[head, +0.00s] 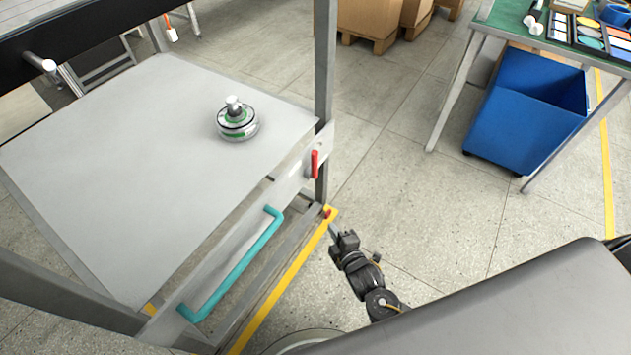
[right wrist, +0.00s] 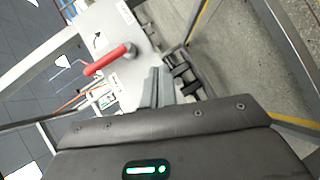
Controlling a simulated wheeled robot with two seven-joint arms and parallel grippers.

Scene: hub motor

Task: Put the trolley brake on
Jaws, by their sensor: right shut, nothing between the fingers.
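The trolley (head: 100,150) stands at the left with a grey deck. A red lever (head: 315,163) sits upright on the light plate at its right corner. In the right wrist view a red lever (right wrist: 108,60) slants across a light plate with small labels. My right gripper (head: 334,230) is shut and empty, low beside the trolley's corner, below the red lever and apart from it. Its fingers also show in the right wrist view (right wrist: 158,86), to the right of the lever. My left gripper is out of view.
A hub motor (head: 237,118) stands on the deck. A teal handle (head: 235,265) and a yellow edge strip (head: 285,285) run along the near side. A blue bin (head: 525,110) sits under a green-topped table (head: 500,20). The floor between is clear.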

